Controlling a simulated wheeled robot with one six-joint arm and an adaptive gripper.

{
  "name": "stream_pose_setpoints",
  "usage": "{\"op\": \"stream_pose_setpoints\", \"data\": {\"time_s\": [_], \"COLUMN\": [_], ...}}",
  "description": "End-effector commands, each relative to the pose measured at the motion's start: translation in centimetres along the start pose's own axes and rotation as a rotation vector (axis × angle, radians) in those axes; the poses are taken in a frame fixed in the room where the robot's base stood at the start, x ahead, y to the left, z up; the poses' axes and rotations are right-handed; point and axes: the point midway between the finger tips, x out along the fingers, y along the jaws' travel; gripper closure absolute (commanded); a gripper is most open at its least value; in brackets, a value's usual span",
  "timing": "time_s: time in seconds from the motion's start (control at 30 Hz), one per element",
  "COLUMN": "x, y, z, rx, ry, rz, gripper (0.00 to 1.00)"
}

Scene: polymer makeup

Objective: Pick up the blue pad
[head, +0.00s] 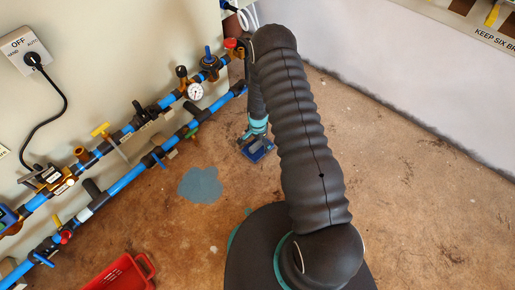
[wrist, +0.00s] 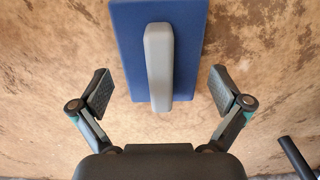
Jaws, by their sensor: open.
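The blue pad (wrist: 190,45) lies on the brown floor in the wrist view. It is a flat blue rectangle with a raised grey bar (wrist: 158,62) along its middle, and its far end is cut off by the top edge. My gripper (wrist: 164,92) is open, with one finger on each side of the pad's near end and nothing between them that it touches. In the head view the blue pad (head: 262,155) is small on the floor beneath my gripper (head: 255,138), partly covered by it and by my arm.
Blue pipes with valves and a gauge (head: 195,91) run along the wall on the left. A red basket (head: 122,274) stands at the bottom left of the head view. A dark rod (wrist: 296,157) shows at the wrist view's lower right. Floor around the pad is mostly clear.

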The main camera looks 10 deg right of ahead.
Motion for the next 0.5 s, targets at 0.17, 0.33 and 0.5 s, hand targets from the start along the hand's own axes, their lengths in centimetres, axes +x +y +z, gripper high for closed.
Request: {"op": "stream_pose_setpoints", "data": {"time_s": [0.17, 0.33, 0.5], "x": [2.2, 2.5, 2.5], "y": [0.0, 0.0, 0.0], "z": [0.0, -0.1, -0.1], "rx": [0.000, 0.000, 0.000], "ry": [0.001, 0.002, 0.002], "rz": [0.000, -0.001, -0.001], "gripper": [0.00, 0.00, 0.07]}}
